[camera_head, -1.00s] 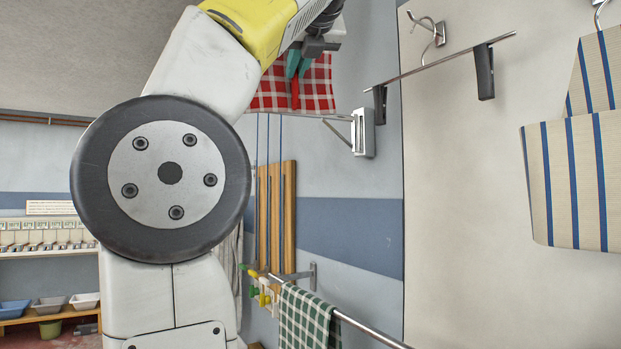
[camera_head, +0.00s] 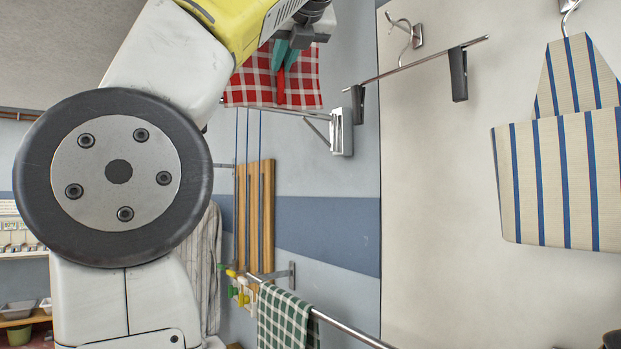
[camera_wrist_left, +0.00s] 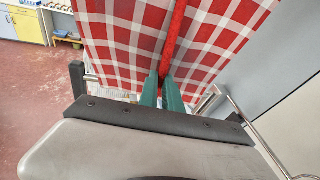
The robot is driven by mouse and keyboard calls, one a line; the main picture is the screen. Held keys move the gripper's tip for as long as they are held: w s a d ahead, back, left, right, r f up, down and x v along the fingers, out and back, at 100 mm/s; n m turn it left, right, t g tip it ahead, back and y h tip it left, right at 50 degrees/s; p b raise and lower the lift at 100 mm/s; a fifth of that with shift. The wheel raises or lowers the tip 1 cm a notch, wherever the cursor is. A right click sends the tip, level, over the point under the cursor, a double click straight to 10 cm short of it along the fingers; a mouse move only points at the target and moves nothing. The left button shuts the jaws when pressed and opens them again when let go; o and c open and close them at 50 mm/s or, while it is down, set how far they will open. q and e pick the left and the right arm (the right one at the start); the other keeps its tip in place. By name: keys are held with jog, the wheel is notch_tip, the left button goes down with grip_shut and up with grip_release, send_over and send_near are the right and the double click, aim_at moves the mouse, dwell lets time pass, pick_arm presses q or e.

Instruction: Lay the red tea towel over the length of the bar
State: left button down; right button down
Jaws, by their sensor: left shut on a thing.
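The red and white checked tea towel (camera_head: 303,88) hangs spread out at the top of the head view. My left gripper (camera_head: 285,58) has its teal fingers shut on it, and a red fold shows between them. In the left wrist view the towel (camera_wrist_left: 115,45) fills the upper picture, above the fingertips (camera_wrist_left: 162,82). A thin metal bar (camera_head: 300,112) runs along the towel's lower edge to a wall bracket (camera_head: 341,132). I cannot tell whether the towel touches this bar. My right gripper is not in view.
A lower rail (camera_head: 350,331) carries a green checked towel (camera_head: 287,318). A rod with black clips (camera_head: 458,74) and a striped apron (camera_head: 560,170) hang at the right. Wooden slats (camera_head: 255,215) stand against the wall below the red towel.

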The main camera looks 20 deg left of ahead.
pick_arm(q)
jog(key=shift+s+d, duration=0.75)
jog(key=shift+d, duration=0.2)
jog(key=shift+s+d, duration=0.7)
jog(key=shift+d, duration=0.25)
